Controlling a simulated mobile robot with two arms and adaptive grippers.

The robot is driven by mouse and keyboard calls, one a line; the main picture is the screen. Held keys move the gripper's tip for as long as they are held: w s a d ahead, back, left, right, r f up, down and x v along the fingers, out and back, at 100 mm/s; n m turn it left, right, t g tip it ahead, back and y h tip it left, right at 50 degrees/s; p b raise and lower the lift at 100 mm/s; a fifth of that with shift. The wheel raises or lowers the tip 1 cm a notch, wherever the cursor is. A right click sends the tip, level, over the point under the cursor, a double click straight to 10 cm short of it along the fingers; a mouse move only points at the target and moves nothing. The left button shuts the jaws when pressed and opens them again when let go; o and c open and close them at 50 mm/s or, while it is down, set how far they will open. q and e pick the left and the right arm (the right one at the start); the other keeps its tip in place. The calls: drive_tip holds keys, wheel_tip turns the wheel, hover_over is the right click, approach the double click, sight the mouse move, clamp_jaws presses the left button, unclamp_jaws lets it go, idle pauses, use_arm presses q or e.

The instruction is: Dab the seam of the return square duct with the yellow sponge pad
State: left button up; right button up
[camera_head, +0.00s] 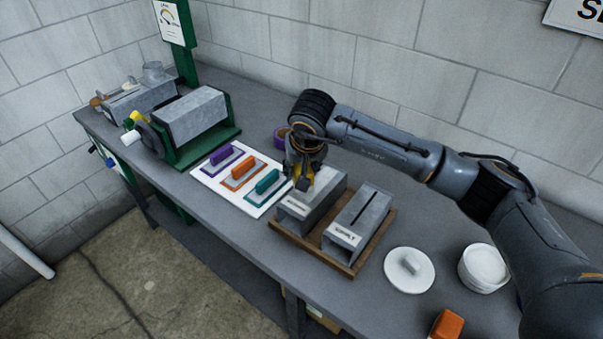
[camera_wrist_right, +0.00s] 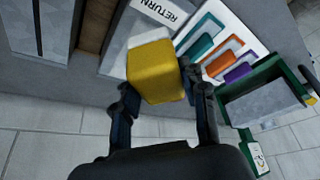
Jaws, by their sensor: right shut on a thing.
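The yellow sponge pad (camera_wrist_right: 156,72) is a block between the two fingers of my right gripper (camera_wrist_right: 163,88), which is shut on it. In the head view my right gripper (camera_head: 303,182) is over the return square duct (camera_head: 296,215), a grey metal box. In the wrist view the duct (camera_wrist_right: 118,40) has a label reading RETURN. The gripper and sponge cover part of the duct's top, and its seam is mostly hidden. I cannot tell whether the sponge touches the duct. My left gripper is not in view.
A second grey duct (camera_head: 362,215) with a dark top slot stands beside it on a wooden tray (camera_head: 340,266). A white board (camera_head: 213,178) holds purple, orange and teal handled pads. A white lidlike disc (camera_head: 409,272), white tub (camera_head: 483,270) and orange block (camera_head: 447,325) are at right.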

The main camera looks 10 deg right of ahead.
drive_tip(key=shift+r+p, duration=0.3)
drive_tip(key=shift+r, duration=0.75)
